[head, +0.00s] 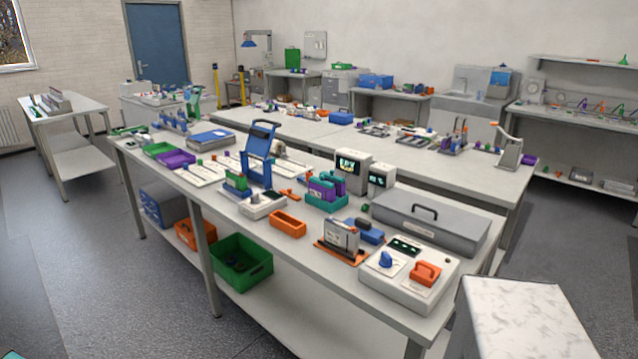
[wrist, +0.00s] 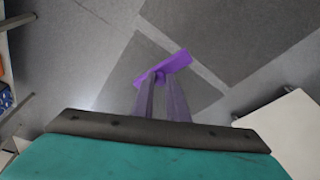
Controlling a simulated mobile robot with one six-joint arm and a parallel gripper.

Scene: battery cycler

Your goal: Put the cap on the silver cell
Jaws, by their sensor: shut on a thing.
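My gripper (wrist: 162,84) shows in the wrist view, with its two fingers close together on a flat purple bar (wrist: 176,65), which looks like the cap. The bar lies crosswise and tilted at the fingertips, over the grey floor. In the head view a silver-grey block on an orange base, likely the silver cell (head: 342,237), stands upright near the front edge of the long bench (head: 330,276). Its top is too small to make out in detail. My gripper and the purple bar are not in the head view, so I cannot tell their distance from the cell.
A white box with a blue knob and orange handle (head: 408,283) stands right of the cell. An orange bin (head: 287,223) is on its left, a grey case (head: 430,222) behind. A marble-topped block (head: 525,315) is at the front right. Open floor lies left of the bench.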

